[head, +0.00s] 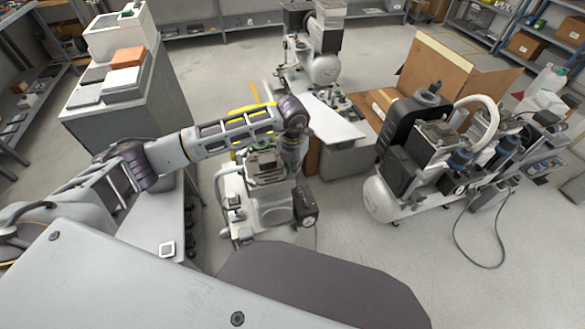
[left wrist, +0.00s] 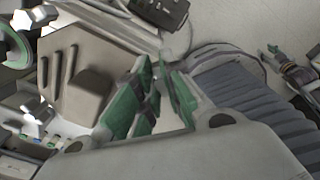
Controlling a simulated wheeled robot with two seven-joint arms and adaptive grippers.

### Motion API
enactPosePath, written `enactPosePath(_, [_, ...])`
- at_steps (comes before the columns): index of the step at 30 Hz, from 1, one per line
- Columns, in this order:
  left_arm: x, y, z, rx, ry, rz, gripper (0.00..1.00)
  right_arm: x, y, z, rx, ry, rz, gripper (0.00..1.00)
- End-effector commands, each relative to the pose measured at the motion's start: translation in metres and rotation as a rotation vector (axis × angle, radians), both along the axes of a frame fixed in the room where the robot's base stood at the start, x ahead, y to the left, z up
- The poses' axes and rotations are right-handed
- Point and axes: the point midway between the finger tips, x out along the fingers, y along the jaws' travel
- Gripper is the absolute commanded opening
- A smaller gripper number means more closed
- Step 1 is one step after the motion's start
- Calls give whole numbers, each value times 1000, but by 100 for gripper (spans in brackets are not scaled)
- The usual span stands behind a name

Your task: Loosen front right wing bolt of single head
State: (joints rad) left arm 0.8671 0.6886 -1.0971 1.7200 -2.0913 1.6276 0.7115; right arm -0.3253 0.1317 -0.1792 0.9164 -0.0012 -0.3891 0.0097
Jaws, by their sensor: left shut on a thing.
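The single-head compressor (head: 268,205) stands on the floor in front of me, light grey with a dark gauge box (head: 306,206) on its right side. My left gripper (head: 290,156) points down at the right side of its head (head: 264,166). In the left wrist view, the green-padded fingers of my left gripper (left wrist: 161,82) are close together beside the beige ribbed head (left wrist: 95,80). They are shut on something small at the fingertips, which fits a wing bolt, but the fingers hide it. My right gripper is in neither view.
A larger compressor (head: 400,180) stands to the right, with a cable on the floor. Another compressor (head: 322,68) stands behind, near a white panel (head: 325,122) and an open cardboard box (head: 435,70). A grey cabinet (head: 135,105) is at left.

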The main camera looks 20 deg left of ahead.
Motion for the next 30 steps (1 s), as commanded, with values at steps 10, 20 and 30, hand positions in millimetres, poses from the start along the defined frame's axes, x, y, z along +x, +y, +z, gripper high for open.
enactPosePath(10, [1,0,1,0,-2,0,31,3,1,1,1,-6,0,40])
enactPosePath(20, [0,0,2,0,-1,-1,31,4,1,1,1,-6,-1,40])
enactPosePath(30, [1,0,28,-1,-4,-1,31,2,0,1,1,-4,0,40])
